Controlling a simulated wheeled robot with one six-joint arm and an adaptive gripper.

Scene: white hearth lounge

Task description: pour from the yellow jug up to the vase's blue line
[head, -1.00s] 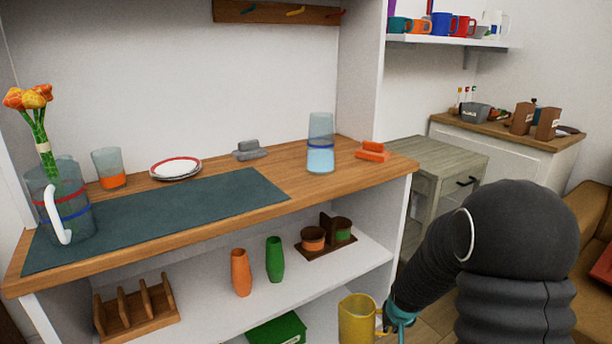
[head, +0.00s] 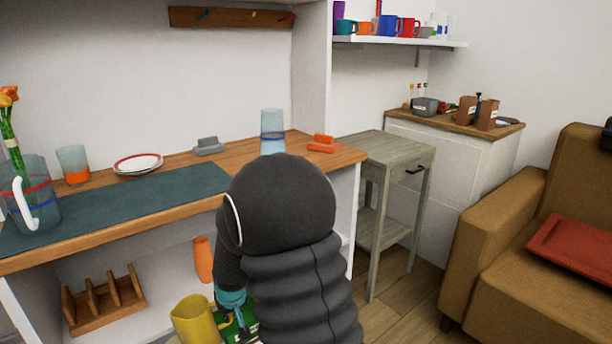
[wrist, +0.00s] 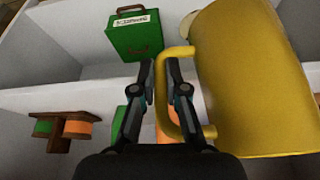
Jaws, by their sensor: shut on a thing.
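My gripper (wrist: 167,90) is shut on the handle of the yellow jug (wrist: 255,75), one finger on each side. In the head view the yellow jug (head: 194,322) is low in front of the shelf unit, below the counter, roughly upright; its contents do not show. A clear vessel (head: 45,214) with a red line, a blue line, a white handle and orange flowers stands at the counter's left end. A clear cylinder (head: 272,118) with one blue line stands towards the counter's right end; my arm hides its lower part.
The counter holds a dark mat (head: 120,205), a glass with an orange base (head: 73,165), stacked plates (head: 138,163), a grey block (head: 209,146) and an orange block (head: 323,143). Below are a wooden rack (head: 105,300) and an orange vase (head: 203,260). A grey side table (head: 385,150) stands right.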

